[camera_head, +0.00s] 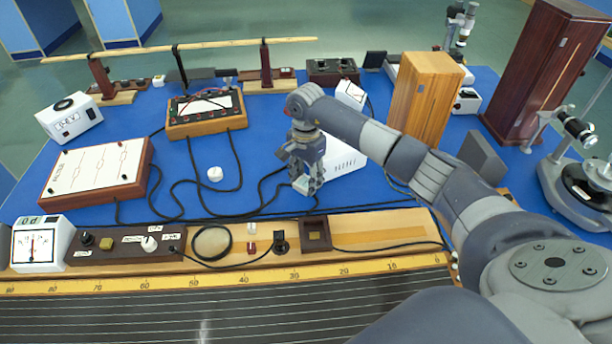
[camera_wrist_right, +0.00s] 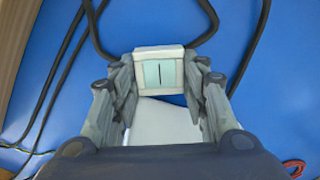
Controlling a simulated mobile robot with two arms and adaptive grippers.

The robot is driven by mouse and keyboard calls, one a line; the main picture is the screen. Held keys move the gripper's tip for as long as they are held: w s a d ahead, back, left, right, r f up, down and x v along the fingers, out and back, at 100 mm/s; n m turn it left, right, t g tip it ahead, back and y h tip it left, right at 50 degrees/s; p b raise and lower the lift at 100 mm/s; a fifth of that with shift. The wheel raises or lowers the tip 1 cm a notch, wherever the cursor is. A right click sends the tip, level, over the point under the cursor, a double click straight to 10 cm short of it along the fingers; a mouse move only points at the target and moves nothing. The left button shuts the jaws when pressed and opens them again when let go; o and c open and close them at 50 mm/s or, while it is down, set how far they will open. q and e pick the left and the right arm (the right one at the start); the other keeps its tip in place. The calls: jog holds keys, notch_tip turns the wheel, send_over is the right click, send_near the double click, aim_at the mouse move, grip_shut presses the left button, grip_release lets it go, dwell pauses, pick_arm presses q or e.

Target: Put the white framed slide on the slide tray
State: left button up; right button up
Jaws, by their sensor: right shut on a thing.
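The white framed slide (camera_wrist_right: 160,73) has a pale green pane with a dark vertical line. It is between the fingertips of my right gripper (camera_wrist_right: 161,78) in the right wrist view. In the head view my right gripper (camera_head: 306,181) points down over the blue bench top, with the slide's white edge (camera_head: 301,186) at its tips. The gripper is shut on the slide, which appears held above the bench. A small square brown tray (camera_head: 316,245) with a dark recess sits on the wooden rail in front; I cannot tell for certain that it is the slide tray. My left gripper is not in view.
A white box (camera_head: 344,157) stands just right of my gripper; a white surface also shows below the slide in the wrist view (camera_wrist_right: 160,125). Black cables (camera_head: 237,207) cross the blue bench. A wooden block (camera_head: 424,98) stands upright behind my right arm.

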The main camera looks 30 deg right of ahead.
jog(key=o, duration=1)
